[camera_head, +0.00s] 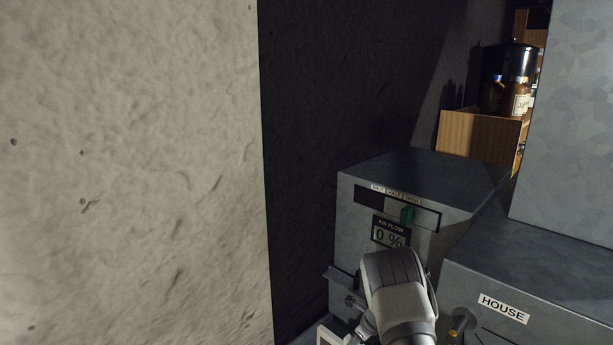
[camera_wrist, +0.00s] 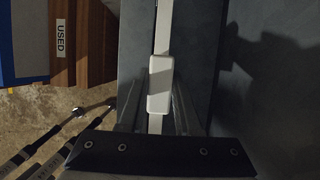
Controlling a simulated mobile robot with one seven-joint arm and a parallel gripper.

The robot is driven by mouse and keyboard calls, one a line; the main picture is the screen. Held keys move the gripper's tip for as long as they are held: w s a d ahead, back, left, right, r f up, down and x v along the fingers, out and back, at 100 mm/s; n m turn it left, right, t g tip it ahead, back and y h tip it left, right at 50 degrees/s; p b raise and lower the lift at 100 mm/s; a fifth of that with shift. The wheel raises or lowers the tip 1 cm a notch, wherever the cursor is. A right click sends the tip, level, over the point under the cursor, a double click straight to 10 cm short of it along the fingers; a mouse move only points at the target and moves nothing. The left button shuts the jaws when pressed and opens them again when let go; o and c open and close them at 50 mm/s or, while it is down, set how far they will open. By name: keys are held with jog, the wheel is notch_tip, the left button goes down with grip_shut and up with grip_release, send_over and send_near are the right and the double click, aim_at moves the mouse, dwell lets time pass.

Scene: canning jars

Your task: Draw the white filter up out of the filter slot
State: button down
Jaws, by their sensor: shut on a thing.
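The white filter (camera_wrist: 164,30) shows in the wrist view as a narrow pale strip seen edge-on, with a wider white block (camera_wrist: 160,85) on it. My wrist hides most of this area there. The filter slot is not clearly visible, so I cannot tell how deep the filter sits.
A grey metal cabinet (camera_head: 420,170) has an AIR FLOW display (camera_head: 390,233) reading 0 % and a green slider (camera_head: 407,214). A HOUSE box (camera_head: 540,260) stands close at right. A pale wall (camera_head: 130,170) fills the left. A wooden box labelled USED (camera_wrist: 85,45) stands left in the wrist view.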

jog(key=shift+r+p, duration=1.8)
jog(key=shift+r, duration=2.85)
notch_tip(320, 180, up, 12)
jog(key=shift+f+p, duration=0.2)
jog(key=shift+p, duration=0.1)
jog(key=shift+r, duration=0.1)
